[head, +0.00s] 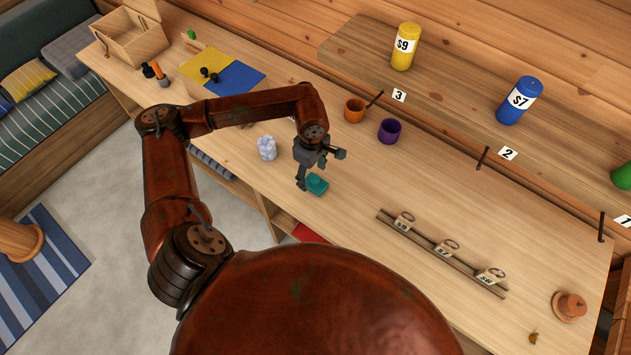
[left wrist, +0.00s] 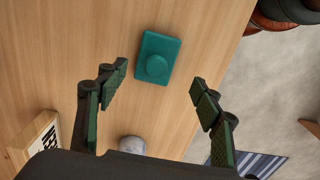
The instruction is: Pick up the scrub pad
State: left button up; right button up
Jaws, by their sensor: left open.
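The scrub pad is a teal rectangular block with a round knob on top. It lies flat on the wooden counter, near the front edge in the head view (head: 317,185). In the left wrist view the scrub pad (left wrist: 159,58) shows fully, just beyond and between the fingers. My left gripper (head: 320,171) is over the counter beside the pad, fingers spread and empty. In the left wrist view its fingertips (left wrist: 158,79) are wide apart, with no contact with the pad visible. My right gripper is not in view.
A pale crumpled lump (head: 267,148) sits left of the pad. An orange mug (head: 354,110) and purple cup (head: 389,131) stand behind. A rail with tags (head: 443,251) lies to the right. Yellow (head: 405,47) and blue (head: 519,100) canisters stand on the raised back shelf.

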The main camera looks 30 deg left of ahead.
aim_at(316, 178)
pick_arm(q)
jog(key=f, duration=0.4)
jog(key=shift+w+d, duration=0.4)
jog(key=shift+f, duration=0.5)
jog(key=c, duration=1.2)
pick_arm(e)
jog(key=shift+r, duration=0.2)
